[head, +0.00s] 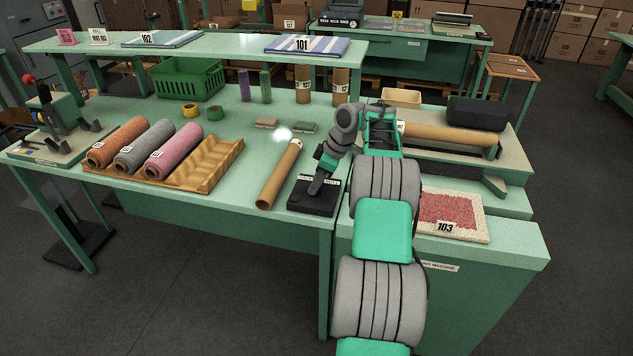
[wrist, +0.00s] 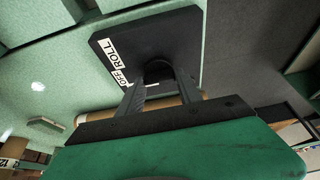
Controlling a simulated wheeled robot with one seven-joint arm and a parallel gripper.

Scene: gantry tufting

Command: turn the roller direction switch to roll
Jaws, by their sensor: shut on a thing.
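The roller direction switch is a black box (head: 308,205) on the green table's front right corner. In the head view its top carries white labels at left and right, the right one apparently ROLL. In the wrist view the box (wrist: 115,42) shows labels OFF and ROLL beside a dark round knob (wrist: 157,67). My gripper (wrist: 160,80) reaches down over the box and is shut on the knob, one finger on each side. In the head view my gripper (head: 318,183) covers the knob and the middle of the labels, so the knob's setting cannot be told.
A cardboard tube (head: 279,175) lies close left of the switch box. A wooden cradle (head: 212,165) and rolls of orange, grey and pink material lie further left. On the right, a machine bears another tube (head: 450,136) and a red sample numbered 103 (head: 450,212).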

